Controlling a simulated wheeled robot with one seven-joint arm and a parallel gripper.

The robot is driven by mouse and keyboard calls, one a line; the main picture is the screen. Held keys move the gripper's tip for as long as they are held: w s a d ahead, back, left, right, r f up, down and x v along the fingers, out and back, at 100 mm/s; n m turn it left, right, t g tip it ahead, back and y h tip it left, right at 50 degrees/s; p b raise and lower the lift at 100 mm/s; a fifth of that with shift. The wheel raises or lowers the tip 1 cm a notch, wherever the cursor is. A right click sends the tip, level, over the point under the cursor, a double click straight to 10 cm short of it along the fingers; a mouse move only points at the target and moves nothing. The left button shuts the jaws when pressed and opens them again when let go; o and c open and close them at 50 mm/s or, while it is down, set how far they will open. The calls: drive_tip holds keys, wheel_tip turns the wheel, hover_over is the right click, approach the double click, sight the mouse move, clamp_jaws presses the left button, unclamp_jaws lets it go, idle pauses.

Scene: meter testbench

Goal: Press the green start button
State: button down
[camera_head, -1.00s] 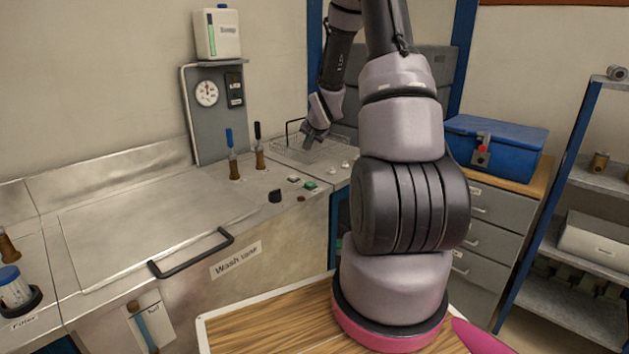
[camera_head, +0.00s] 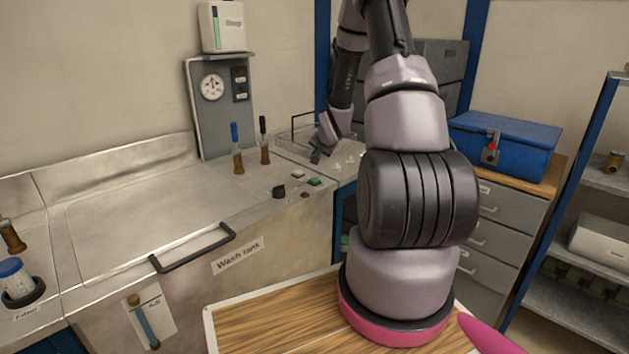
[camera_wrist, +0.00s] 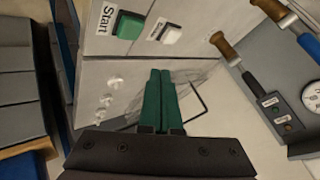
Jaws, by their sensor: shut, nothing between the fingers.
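The green start button (camera_head: 314,182) sits on the top front edge of the wash tank, near its right end. In the wrist view the green button (camera_wrist: 128,27) is beside a label reading "Start", up and left of the fingertips. My gripper (camera_head: 316,157) is above and behind the button in the head view, apart from it. In the wrist view my gripper (camera_wrist: 160,74) has its green fingers together, with nothing between them.
A white button (camera_wrist: 171,35) is beside the green one. A black knob (camera_head: 279,191) is left of them. Brown-handled valves (camera_head: 238,162) with blue and black levers stand behind. A wire basket (camera_head: 300,132) and small white knobs (camera_wrist: 112,84) are near my gripper.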

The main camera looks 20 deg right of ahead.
sight(315, 180)
drive_tip(key=shift+f, duration=2.7)
drive_tip(key=shift+f, duration=0.4)
drive_tip(key=shift+f, duration=0.45)
idle(0.4)
drive_tip(key=shift+r, duration=0.85)
drive_tip(key=shift+r, duration=0.1)
drive_tip(key=shift+r, duration=2.4)
